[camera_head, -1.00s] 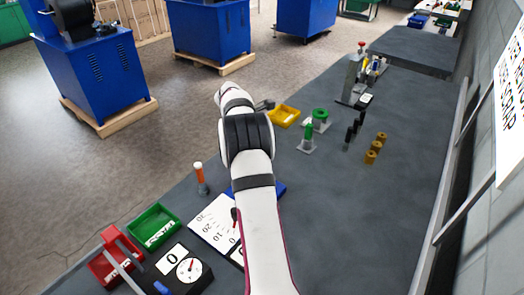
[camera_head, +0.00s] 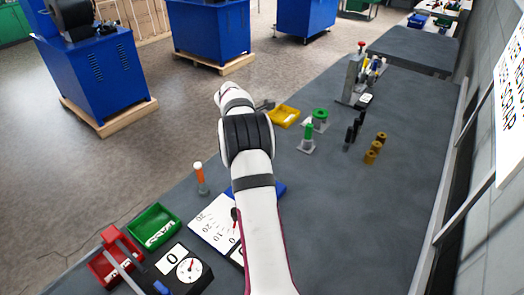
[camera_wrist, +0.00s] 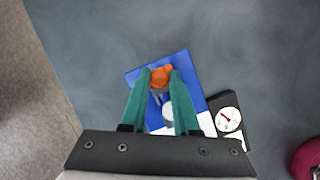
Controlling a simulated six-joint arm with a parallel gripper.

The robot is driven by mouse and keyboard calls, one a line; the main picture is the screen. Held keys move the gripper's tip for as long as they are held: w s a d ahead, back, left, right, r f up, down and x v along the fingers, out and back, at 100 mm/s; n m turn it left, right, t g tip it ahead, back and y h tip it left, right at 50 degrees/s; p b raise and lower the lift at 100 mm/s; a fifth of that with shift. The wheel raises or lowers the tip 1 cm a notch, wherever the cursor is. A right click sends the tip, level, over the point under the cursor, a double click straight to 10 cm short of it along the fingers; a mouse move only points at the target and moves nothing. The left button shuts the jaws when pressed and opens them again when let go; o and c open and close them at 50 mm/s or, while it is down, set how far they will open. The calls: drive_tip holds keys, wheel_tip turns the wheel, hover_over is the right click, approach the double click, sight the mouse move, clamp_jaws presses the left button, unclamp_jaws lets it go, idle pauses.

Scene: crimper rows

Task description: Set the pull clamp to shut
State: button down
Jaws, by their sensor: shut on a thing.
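The pull clamp shows in the wrist view as an orange grip (camera_wrist: 161,76) with a grey metal rod behind it, over a blue base plate (camera_wrist: 188,68). My gripper (camera_wrist: 160,75) has its two teal fingers on either side of the orange grip and is shut on it. A pale round part (camera_wrist: 168,109) lies between the fingers, nearer the palm. I cannot tell the clamp's exact setting.
A dial gauge with a red needle (camera_wrist: 228,119) stands right of the plate.

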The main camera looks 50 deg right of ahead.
drive_tip(key=shift+a, duration=0.25)
drive_tip(key=c, duration=0.6)
unclamp_jaws()
drive_tip(key=shift+c, duration=0.2)
drive_tip(key=v, duration=1.5)
drive_tip(key=shift+a+r, duration=0.15)
drive_tip(key=shift+r, duration=0.25)
